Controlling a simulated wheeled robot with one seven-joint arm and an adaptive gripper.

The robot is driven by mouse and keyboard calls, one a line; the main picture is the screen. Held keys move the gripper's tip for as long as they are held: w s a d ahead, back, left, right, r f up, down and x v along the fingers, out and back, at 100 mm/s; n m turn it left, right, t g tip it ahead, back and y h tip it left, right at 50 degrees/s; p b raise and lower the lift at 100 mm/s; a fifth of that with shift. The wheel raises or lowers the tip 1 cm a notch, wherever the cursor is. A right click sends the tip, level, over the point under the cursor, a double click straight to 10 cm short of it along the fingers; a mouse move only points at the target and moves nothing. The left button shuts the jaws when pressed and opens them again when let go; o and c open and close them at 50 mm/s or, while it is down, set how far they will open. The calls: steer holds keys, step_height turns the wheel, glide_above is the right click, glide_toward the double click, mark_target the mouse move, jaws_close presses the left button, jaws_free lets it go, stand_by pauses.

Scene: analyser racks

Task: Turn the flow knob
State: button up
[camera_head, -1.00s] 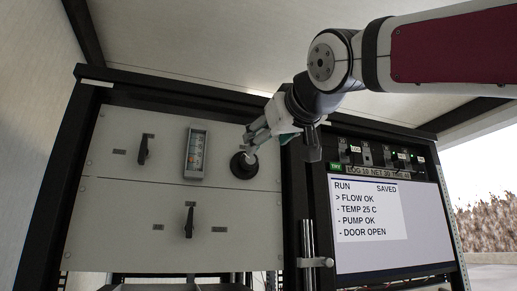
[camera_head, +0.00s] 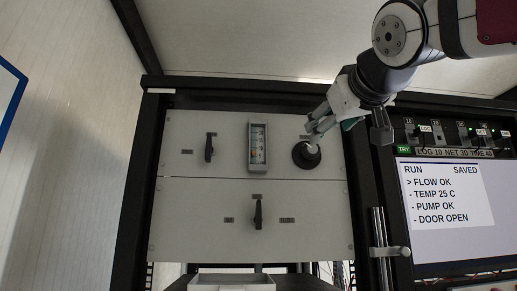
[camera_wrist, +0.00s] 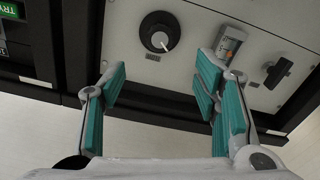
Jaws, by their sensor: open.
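The flow knob (camera_head: 306,154) is a round black knob with a white pointer mark on the grey panel, right of the flow gauge (camera_head: 257,146). In the wrist view the knob (camera_wrist: 160,32) lies ahead of the fingers, with the gauge (camera_wrist: 230,42) beside it.
Two black lever switches, one upper left (camera_head: 209,147) and one lower (camera_head: 258,213), are on the same panel. A screen (camera_head: 447,206) reading "FLOW OK" and a vertical metal handle (camera_head: 379,240) are to the right. A white tray (camera_head: 232,281) is below.

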mark_target(313, 148)
steer(key=w+m, duration=0.1)
steer(key=w, duration=0.3)
steer(key=w+m, duration=0.2)
steer(key=w, duration=0.2)
steer(key=w+m+p, duration=0.1)
steer(key=w, duration=0.3)
stand_by(0.5)
steer(key=shift+s, duration=0.1)
steer(key=shift+c, duration=0.2)
steer(key=c, duration=1.1)
steer(key=shift+d, duration=0.1)
